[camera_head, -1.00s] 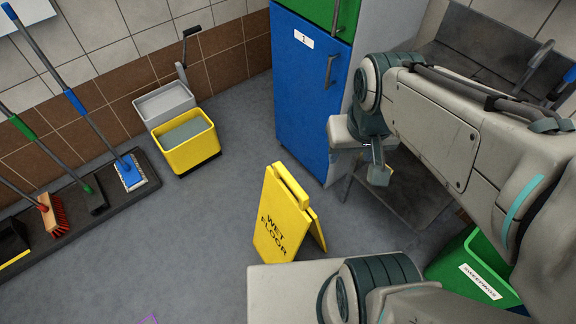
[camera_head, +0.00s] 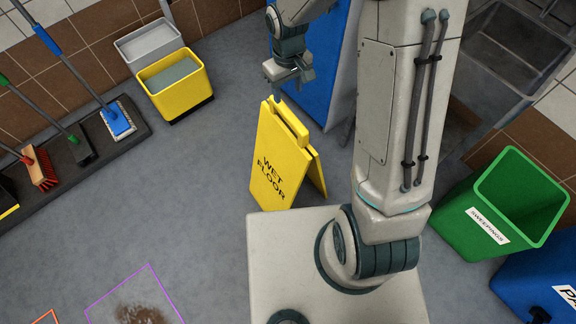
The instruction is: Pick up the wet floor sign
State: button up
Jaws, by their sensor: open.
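The yellow wet floor sign (camera_head: 276,160) stands open in an A-shape on the grey floor, in front of my base. Its lettered face is turned to the front left, and its handle is at the top. My gripper (camera_head: 284,82) is open and empty, pointing down.
A yellow mop bucket (camera_head: 177,88) stands at the back left, beside a rack of brooms (camera_head: 100,145). A blue cabinet (camera_head: 312,85) is behind my arm. A green bin (camera_head: 503,205) and a blue bin (camera_head: 548,280) are at the right. Purple-outlined floor (camera_head: 133,297) holds a brown stain.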

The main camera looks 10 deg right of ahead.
aim_at(288, 119)
notch_tip(288, 119, down, 14)
jog(key=shift+f+b, duration=0.1)
jog(key=shift+b, duration=0.65)
grip_shut()
jog(key=shift+w, duration=0.1)
dwell(1.1)
